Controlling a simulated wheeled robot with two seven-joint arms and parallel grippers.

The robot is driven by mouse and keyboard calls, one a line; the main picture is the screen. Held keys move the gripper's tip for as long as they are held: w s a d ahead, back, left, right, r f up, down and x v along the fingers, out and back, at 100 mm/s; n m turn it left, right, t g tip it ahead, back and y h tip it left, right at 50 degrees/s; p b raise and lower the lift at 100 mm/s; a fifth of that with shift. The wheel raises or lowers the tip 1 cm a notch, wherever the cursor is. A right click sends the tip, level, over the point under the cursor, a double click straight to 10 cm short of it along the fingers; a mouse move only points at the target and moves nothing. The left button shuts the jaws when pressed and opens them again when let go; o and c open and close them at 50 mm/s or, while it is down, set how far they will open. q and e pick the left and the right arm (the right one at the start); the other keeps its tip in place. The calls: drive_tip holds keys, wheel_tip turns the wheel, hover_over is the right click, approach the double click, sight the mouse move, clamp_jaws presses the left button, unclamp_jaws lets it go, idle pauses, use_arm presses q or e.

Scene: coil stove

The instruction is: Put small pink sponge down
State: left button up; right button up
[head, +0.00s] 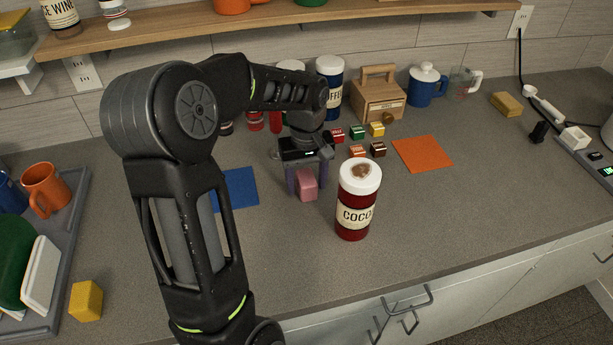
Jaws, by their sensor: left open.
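The small pink sponge (307,186) stands on the grey counter behind and to the left of the cocoa jar, as far as I can tell. My left gripper (308,184) points down over it, with its fingers apart on either side of the sponge. The gripper is open. Its body hides the top of the sponge, and I cannot tell whether a finger touches it. My right gripper is out of view.
The cocoa jar (355,213) stands close to the sponge. A blue mat (236,189) and an orange mat (422,153) lie on the counter. Several small coloured blocks sit behind the jar. A yellow block (86,301) and dish tray (72,240) are at left.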

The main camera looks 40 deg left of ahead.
sight(307, 177)
use_arm(q)
drive_tip(key=shift+r, duration=0.5)
wheel_tip(307, 177, up, 11)
drive_tip(key=shift+r+b, duration=0.2)
drive_tip(key=shift+b, duration=0.15)
drive_tip(key=shift+o, duration=0.5)
